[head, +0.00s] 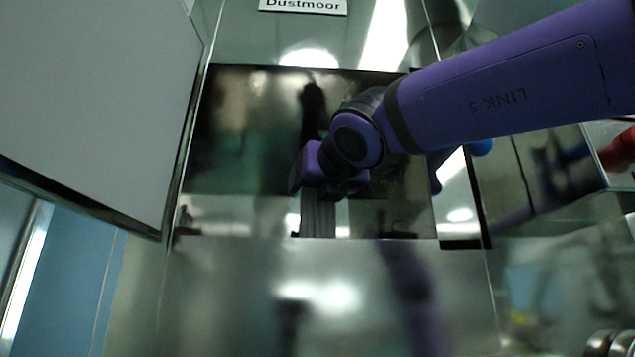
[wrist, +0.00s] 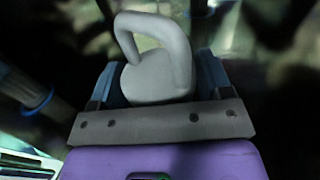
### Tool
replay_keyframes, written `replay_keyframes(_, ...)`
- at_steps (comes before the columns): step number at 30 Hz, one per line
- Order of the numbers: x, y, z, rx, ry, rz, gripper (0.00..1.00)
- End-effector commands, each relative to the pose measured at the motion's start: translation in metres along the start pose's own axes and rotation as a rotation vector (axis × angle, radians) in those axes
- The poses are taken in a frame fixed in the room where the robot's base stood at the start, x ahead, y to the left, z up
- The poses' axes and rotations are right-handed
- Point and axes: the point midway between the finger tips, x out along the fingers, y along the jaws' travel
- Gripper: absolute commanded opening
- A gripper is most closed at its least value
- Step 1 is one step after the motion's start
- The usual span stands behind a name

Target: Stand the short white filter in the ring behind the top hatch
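A pale whitish piece with a rounded body and a loop handle, which looks like the short white filter (wrist: 158,78), sits between the blue fingers of my gripper (wrist: 158,70) in the wrist view. The fingers are against its two sides and its handle points away from the palm. In the head view my arm reaches into a dark rectangular opening (head: 235,150) in the metal machine. My fingers and the filter cannot be made out there. The ring cannot be made out in either view.
A large grey panel (head: 90,95), perhaps the open hatch, stands left of the opening. A "Dustmoor" label (head: 303,6) is above it. Shiny metal (head: 330,300) lies below the opening. A red part (head: 618,150) shows at the right edge. The wrist view's surroundings are dark and blurred.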

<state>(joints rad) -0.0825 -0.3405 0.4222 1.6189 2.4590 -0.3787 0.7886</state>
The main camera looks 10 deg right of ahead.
Motion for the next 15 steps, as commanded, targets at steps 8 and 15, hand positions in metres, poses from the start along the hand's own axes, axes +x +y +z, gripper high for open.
replay_keyframes(8,0.0000,0.0001,0.0003,0.000,0.000,0.000,0.89)
replay_keyframes(15,-0.0099,0.0013,0.0038,-0.001,-0.002,0.003,0.89)
